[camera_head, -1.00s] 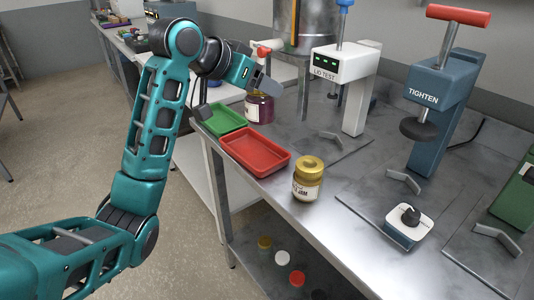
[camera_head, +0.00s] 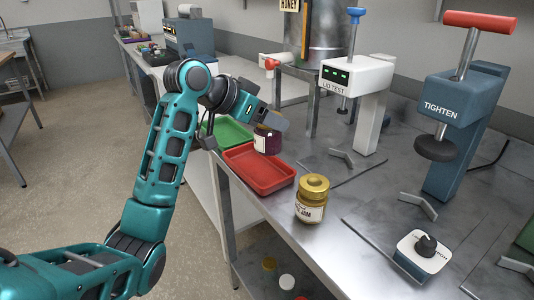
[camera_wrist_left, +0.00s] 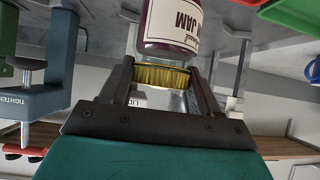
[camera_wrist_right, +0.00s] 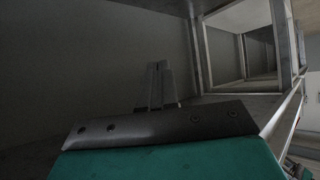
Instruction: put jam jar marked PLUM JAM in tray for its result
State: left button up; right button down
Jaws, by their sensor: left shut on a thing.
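My left gripper (camera_head: 268,121) is shut on the gold lid (camera_wrist_left: 162,76) of a dark purple jam jar (camera_head: 266,141). In the left wrist view the jar's label (camera_wrist_left: 177,20) reads upside down, ending in "M JAM"; the rest is cut off. In the head view the jar overlaps the far right part of the red tray (camera_head: 262,184); I cannot tell its height above it. The green tray (camera_head: 229,132) lies just beyond the red one. My right gripper (camera_wrist_right: 159,84) shows only in its wrist view, its fingers together and empty.
A gold-lidded jar (camera_head: 311,199) stands on the bench right of the red tray. The LID TEST press (camera_head: 357,75), the TIGHTEN press (camera_head: 452,125) and a white dial box (camera_head: 423,252) stand further right. Loose lids (camera_head: 286,281) lie on the lower shelf.

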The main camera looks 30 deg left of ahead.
aim_at(258, 127)
pick_arm(q)
notch_tip(258, 127, down, 3)
jog(key=shift+f, duration=0.15)
notch_tip(258, 127, down, 4)
jog(key=shift+b, duration=0.55)
jog(key=shift+f, duration=0.15)
pick_arm(e)
jog(key=shift+w+a+r, duration=0.15)
jog(key=shift+w+a, duration=0.2)
jog(key=shift+w, duration=0.15)
pick_arm(q)
jog(key=o, duration=1.4)
jog(key=shift+f, duration=0.1)
pick_arm(e)
jog(key=shift+s+f, duration=0.1)
jog(key=shift+f, duration=0.15)
pick_arm(q)
jog(key=p+v, duration=0.1)
jog(key=v, duration=1.1)
pick_arm(e)
jog(key=shift+s+d+r, duration=0.1)
jog(key=shift+d+r, duration=0.25)
